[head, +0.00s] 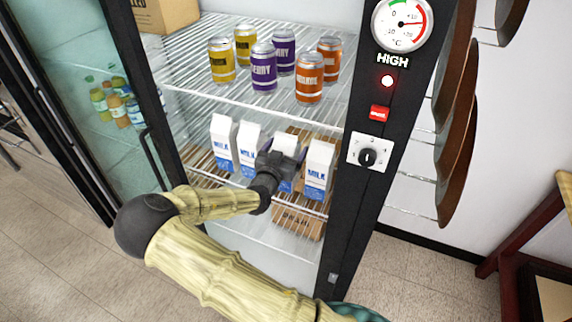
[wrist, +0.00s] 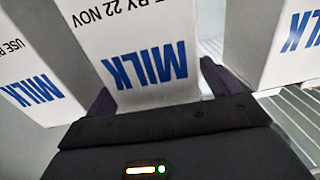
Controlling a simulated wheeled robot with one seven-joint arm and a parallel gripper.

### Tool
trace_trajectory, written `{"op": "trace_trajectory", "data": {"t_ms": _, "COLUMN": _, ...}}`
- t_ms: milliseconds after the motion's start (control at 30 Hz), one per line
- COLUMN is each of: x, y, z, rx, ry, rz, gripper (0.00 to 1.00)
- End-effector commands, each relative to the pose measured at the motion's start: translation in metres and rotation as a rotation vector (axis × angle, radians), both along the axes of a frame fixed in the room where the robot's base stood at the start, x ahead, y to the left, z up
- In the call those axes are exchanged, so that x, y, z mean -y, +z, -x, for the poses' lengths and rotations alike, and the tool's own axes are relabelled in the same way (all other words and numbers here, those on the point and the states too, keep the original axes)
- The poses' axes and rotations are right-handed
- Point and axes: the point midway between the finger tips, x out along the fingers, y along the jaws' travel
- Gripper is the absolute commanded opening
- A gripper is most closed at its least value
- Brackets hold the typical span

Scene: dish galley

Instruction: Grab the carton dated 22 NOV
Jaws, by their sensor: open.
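Several white milk cartons with blue MILK lettering stand in a row on the fridge's lower shelf. In the wrist view the middle carton (wrist: 135,45) reads "BY 22 NOV", with the start of the line cut off. My gripper (wrist: 158,88) is open, with one dark finger on each side of this carton; I cannot tell if they touch it. In the head view my gripper (head: 278,163) is in front of the third carton from the left (head: 287,143) and hides most of it. The left neighbour (wrist: 30,75) shows only "USE B"; the right neighbour (wrist: 290,45) shows no readable date.
Neighbouring cartons (head: 249,147) (head: 318,170) stand close on both sides. Several drink cans (head: 264,68) stand on the wire shelf above. The fridge's right post (head: 350,205) carries a dial (head: 403,24) and a lit red lamp; the glass door (head: 75,90) is at left.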

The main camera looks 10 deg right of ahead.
Motion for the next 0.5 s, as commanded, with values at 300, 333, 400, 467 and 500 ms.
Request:
{"op": "trace_trajectory", "data": {"t_ms": 300, "x": -0.0001, "y": 0.0001, "z": 0.0001, "rx": 0.000, "ry": 0.000, "rz": 0.000, "gripper": 0.32}}
{"op": "trace_trajectory", "data": {"t_ms": 333, "x": -0.0001, "y": 0.0002, "z": 0.0000, "rx": 0.000, "ry": 0.000, "rz": 0.000, "gripper": 0.26}}
{"op": "trace_trajectory", "data": {"t_ms": 400, "x": -0.0001, "y": 0.0002, "z": 0.0000, "rx": 0.000, "ry": 0.000, "rz": 0.000, "gripper": 0.12}}
{"op": "trace_trajectory", "data": {"t_ms": 467, "x": -0.0001, "y": 0.0002, "z": 0.0000, "rx": 0.000, "ry": 0.000, "rz": 0.000, "gripper": 0.01}}
{"op": "trace_trajectory", "data": {"t_ms": 500, "x": -0.0002, "y": 0.0002, "z": 0.0000, "rx": 0.000, "ry": 0.000, "rz": 0.000, "gripper": 0.00}}
